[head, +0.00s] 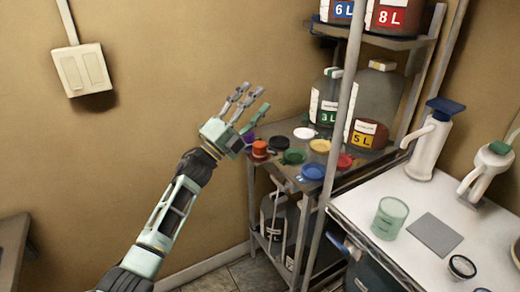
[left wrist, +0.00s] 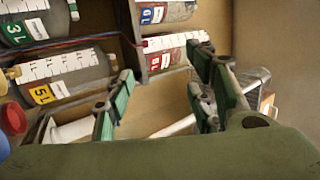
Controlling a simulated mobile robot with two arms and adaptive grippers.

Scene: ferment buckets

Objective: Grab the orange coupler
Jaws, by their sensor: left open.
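The orange coupler (head: 260,149) stands at the left end of the shelf top in the head view, among several coloured lids. My left gripper (head: 252,98) is open and empty, above and slightly left of the coupler, with its fingers pointing up and apart from it. In the left wrist view my open left gripper (left wrist: 163,78) shows with nothing between its fingers, and I cannot make out the orange coupler there. My right gripper is in neither view.
Around the coupler lie a black lid (head: 278,143), a green lid (head: 294,156) and a blue lid (head: 312,171). A purple piece (head: 249,139) is close by. Bottles marked 3 L (head: 328,100) and 5 L (head: 368,128) stand behind. A white table (head: 400,250) is at right.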

